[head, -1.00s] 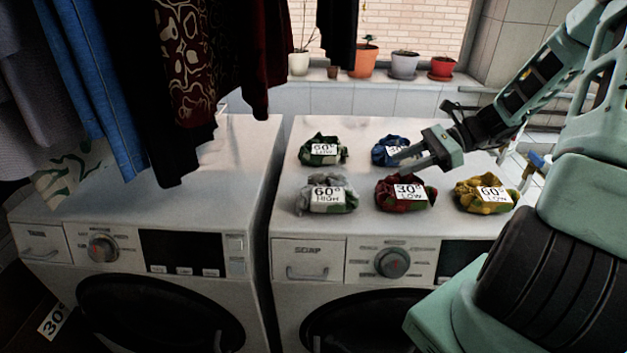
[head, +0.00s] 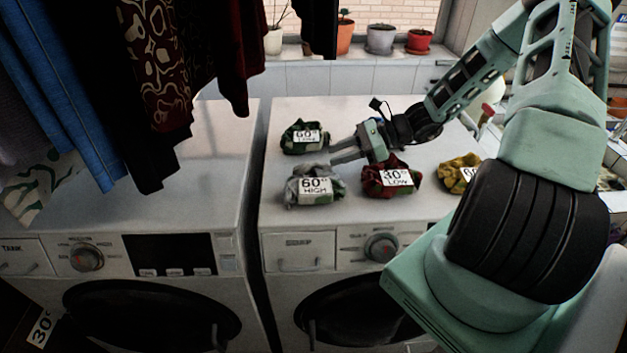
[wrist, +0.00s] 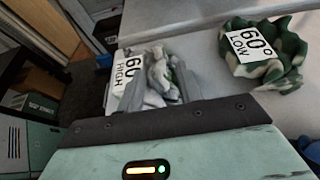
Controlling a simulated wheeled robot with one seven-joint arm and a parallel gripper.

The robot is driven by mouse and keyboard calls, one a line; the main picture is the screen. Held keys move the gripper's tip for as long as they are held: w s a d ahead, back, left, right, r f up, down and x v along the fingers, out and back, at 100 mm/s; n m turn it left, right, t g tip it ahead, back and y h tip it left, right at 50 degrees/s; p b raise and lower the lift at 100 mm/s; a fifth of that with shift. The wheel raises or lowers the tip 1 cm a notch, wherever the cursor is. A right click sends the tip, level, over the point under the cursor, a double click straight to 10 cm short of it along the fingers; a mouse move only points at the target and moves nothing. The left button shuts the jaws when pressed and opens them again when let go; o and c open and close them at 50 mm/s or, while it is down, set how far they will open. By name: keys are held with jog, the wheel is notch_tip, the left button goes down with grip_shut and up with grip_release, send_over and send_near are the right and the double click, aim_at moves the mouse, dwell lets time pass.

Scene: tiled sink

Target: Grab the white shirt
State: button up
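The white shirt appears to be the crumpled whitish-grey bundle (head: 330,180) labelled "60° HIGH", at the front left of the right-hand washing machine's top. My gripper (head: 338,153) is just behind and above this bundle, with its fingers pointing left. In the wrist view the bundle (wrist: 158,72) shows between and beyond the two separated fingers. The gripper is open and holds nothing that I can see. I cannot tell whether a finger touches the cloth.
A green camouflage bundle (head: 298,147) labelled "60° LOW" lies behind it. A red bundle (head: 375,186) and a yellow bundle (head: 452,176) lie to the right. Clothes (head: 150,70) hang at the left. The left washing machine's top (head: 215,145) is clear.

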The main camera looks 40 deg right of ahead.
aim_at(319, 160)
jog(key=p+x, duration=0.2)
jog(key=x, duration=0.1)
jog(key=p+x, duration=0.1)
jog(key=x, duration=0.1)
jog(key=shift+a+r, duration=0.25)
jog(key=shift+a+f, duration=0.15)
jog(key=shift+f, duration=0.05)
grip_shut()
